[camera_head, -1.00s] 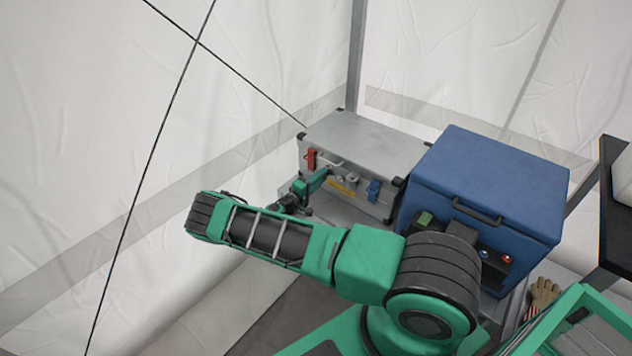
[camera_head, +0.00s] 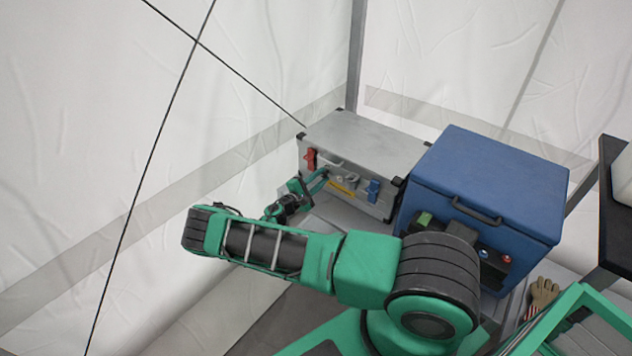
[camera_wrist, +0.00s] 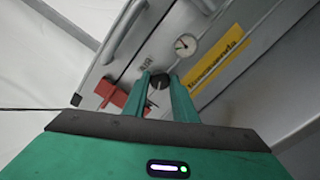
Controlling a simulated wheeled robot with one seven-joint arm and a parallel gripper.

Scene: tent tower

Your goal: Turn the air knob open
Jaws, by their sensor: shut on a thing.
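The air knob (camera_wrist: 160,80) is a small dark round knob on the front of the grey metal case (camera_head: 365,138), beside the letters AIR. My gripper (camera_wrist: 158,83) has its two green fingers on either side of the knob and is shut on it. In the head view my gripper (camera_head: 322,178) reaches the case front from the left, and the knob is too small to make out there.
A red latch (camera_head: 310,160) and a blue latch (camera_head: 374,190) sit on the case front. A yellow label (camera_wrist: 215,60) lies right of the knob. A blue box (camera_head: 490,180) stands right of the case. White tent walls are behind and left.

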